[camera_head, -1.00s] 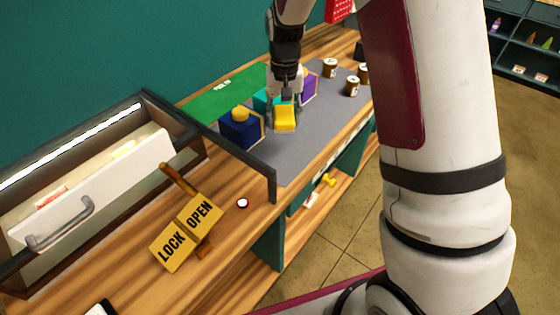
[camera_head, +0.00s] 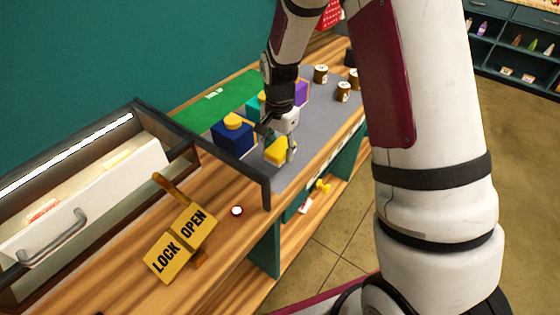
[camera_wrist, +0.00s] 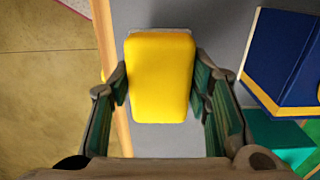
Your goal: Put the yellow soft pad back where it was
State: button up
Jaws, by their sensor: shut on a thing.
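The yellow soft pad (camera_head: 277,151) is held by my gripper (camera_head: 278,140) over the grey mat (camera_head: 318,130), toward the bench's front side. In the wrist view the yellow pad (camera_wrist: 161,77) sits between my gripper's two fingers (camera_wrist: 161,88), which press on its left and right sides. A thin pale strip shows at the pad's far edge. I cannot tell whether the pad touches the mat.
A navy box (camera_head: 232,136) with a yellow top stands left of my gripper, with teal and purple boxes (camera_head: 301,92) behind. Brown jars (camera_head: 343,92) stand farther back. A dark rail (camera_head: 266,185) borders the mat near the OPEN/LOCK sign (camera_head: 180,242).

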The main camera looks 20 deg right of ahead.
jog(key=shift+f+p, duration=0.3)
jog(key=shift+f, duration=2.15)
jog(key=shift+f, duration=0.15)
jog(key=o, duration=1.2)
